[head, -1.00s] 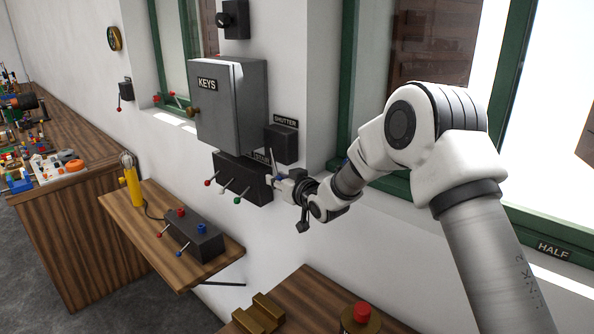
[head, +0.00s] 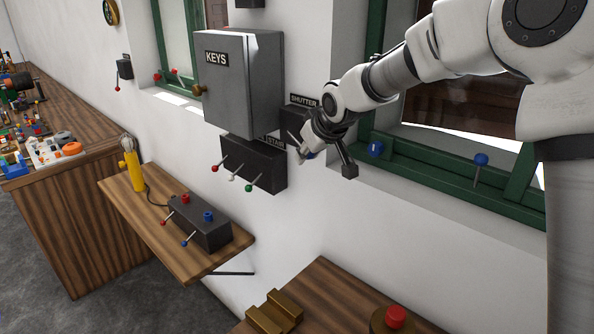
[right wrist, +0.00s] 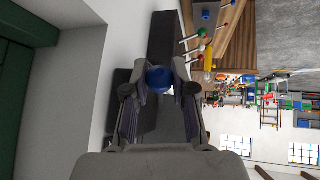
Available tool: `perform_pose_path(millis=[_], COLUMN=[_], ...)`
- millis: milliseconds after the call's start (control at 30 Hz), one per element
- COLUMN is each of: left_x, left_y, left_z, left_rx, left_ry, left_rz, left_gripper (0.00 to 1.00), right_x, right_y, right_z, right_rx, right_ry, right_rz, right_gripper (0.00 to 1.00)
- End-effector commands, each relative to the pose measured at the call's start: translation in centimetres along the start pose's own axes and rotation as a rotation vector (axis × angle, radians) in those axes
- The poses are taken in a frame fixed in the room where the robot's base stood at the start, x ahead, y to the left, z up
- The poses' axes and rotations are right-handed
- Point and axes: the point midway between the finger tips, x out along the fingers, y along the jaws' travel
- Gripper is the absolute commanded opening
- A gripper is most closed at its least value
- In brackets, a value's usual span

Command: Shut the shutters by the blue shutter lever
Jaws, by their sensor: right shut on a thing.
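The dark shutter box (head: 302,119), labelled SHUTTER, is on the white wall to the right of the keys cabinet. My right gripper (head: 304,150) is at the lower front of this box and partly hides it. In the right wrist view, the blue ball of the shutter lever (right wrist: 159,79) sits between the fingertips of my right gripper (right wrist: 160,88), which is shut on it. In the head view only a small bit of blue shows at the gripper, and the lever's rod is hidden. My left gripper is not in view.
The grey keys cabinet (head: 240,85) is left of the shutter box. Below it is a dark box (head: 254,165) with red, white and green levers. A wooden shelf (head: 125,190) carries a box with red and blue levers (head: 200,223). A green window frame (head: 440,180) is at the right.

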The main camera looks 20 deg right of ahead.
Motion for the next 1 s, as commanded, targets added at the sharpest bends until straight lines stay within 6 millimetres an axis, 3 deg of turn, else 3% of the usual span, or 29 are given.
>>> perform_pose_path(millis=[67, 300, 500, 1000], left_x=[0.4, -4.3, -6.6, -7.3], left_y=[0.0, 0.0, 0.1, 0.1], left_z=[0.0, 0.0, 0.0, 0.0], left_rx=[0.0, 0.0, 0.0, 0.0], left_ry=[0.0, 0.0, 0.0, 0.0], left_rz=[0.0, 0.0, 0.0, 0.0], left_gripper=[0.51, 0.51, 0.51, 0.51], right_x=[-0.8, -2.6, -2.9, -2.8], right_y=[-0.1, 0.2, 0.3, 0.3], right_z=[0.5, -0.7, -1.1, -1.0], right_rx=[-0.011, -0.04, -0.061, -0.071], right_ry=[-0.037, -0.157, -0.233, -0.267], right_rz=[0.005, 0.017, 0.026, 0.032], right_gripper=[0.0, 0.0, 0.0, 0.0])
